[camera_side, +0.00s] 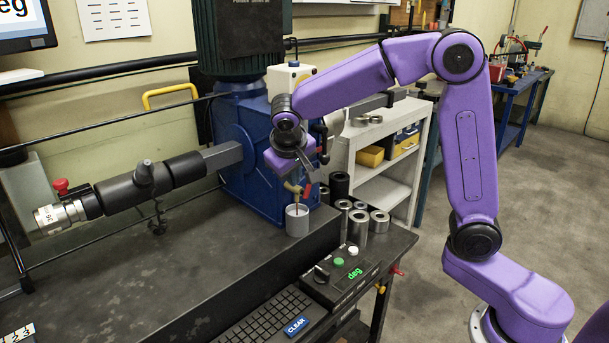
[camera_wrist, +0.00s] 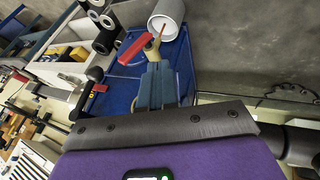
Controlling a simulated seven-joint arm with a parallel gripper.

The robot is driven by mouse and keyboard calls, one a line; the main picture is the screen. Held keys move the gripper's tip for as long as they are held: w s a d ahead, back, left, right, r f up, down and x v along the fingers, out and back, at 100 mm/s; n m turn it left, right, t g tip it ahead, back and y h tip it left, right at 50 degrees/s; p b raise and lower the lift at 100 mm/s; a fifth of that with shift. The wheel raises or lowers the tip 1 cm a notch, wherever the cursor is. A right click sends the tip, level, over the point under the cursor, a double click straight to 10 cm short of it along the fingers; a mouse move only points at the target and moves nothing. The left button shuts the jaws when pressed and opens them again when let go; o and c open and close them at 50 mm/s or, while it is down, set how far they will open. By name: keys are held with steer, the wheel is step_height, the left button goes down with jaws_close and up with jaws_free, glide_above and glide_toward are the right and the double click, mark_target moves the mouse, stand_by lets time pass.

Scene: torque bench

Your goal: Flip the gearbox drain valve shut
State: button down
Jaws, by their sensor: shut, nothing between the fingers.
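The drain valve is a small brass fitting (camera_side: 293,188) low on the front of the blue gearbox (camera_side: 250,185), above a light grey cup (camera_side: 297,220). In the wrist view the brass body (camera_wrist: 155,44) has a red lever (camera_wrist: 135,48) slanting out to the left, across the line of the spout. The cup (camera_wrist: 167,14) lies just beyond it. My gripper (camera_side: 313,178) is close to the valve in the side view and partly covers it. In the wrist view its fingers (camera_wrist: 158,68) are together and empty, their tips near the brass body; I cannot tell whether they touch.
Several metal rings and sleeves (camera_side: 358,222) stand right of the cup. A control box (camera_side: 340,275) and keyboard (camera_side: 270,318) lie in front. A black torque tool (camera_side: 150,182) reaches the gearbox from the left. A shelf (camera_side: 385,175) stands behind at right.

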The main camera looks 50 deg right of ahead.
steer(key=shift+d+f, duration=0.35)
steer(key=shift+d, duration=0.55)
steer(key=shift+d+f, duration=0.35)
steer(key=shift+d, duration=0.55)
steer(key=shift+d, duration=0.1)
steer(key=shift+d+r, duration=0.1)
steer(key=shift+d, duration=0.2)
steer(key=shift+a+f, duration=0.2)
steer(key=shift+a, duration=0.6)
steer(key=w+a+v, duration=0.1)
steer(key=v, duration=1.2)
